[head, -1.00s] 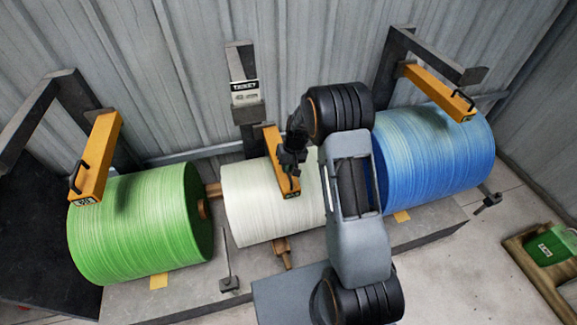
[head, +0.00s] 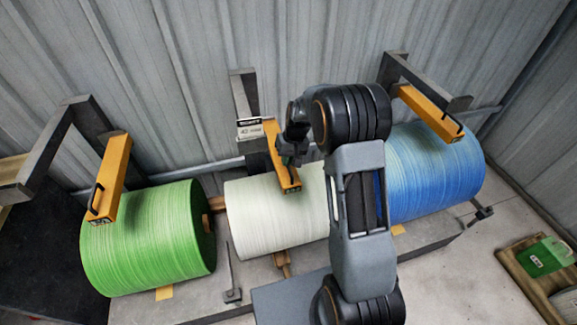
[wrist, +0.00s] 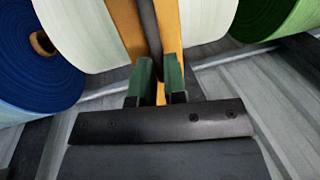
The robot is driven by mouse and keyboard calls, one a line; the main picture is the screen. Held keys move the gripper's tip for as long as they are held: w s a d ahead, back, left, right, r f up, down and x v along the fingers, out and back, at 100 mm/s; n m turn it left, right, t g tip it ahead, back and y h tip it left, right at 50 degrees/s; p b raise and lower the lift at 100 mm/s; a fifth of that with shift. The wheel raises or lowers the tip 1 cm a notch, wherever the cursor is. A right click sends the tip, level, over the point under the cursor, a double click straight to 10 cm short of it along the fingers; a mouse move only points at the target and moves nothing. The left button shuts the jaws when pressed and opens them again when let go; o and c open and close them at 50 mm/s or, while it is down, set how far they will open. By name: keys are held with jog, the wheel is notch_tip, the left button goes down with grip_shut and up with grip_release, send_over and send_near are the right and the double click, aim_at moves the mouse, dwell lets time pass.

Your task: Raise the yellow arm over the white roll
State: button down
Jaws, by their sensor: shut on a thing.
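The white roll (head: 262,222) lies on its side between the green and blue rolls. The yellow arm (head: 284,172) slants from a dark post down over the white roll's top in the head view. It also shows in the wrist view (wrist: 124,22), with a black handle (wrist: 149,28) along it. My gripper (head: 287,155) is at the handle. In the wrist view its green fingertips (wrist: 160,76) are closed around the handle. My arm covers the right end of the white roll.
A green roll (head: 145,245) on the left and a blue roll (head: 435,175) on the right each have a yellow arm over them.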

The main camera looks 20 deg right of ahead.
notch_tip(320, 180, up, 7)
jog(key=p, duration=0.2)
jog(key=shift+w+r+p, duration=0.1)
jog(key=shift+p, duration=0.2)
jog(key=shift+r, duration=0.1)
jog(key=c, duration=1.4)
grip_release()
jog(key=shift+o, duration=1.2)
notch_tip(320, 180, up, 13)
jog(key=d, duration=0.2)
jog(key=shift+d+r, duration=0.15)
jog(key=shift+d, duration=0.2)
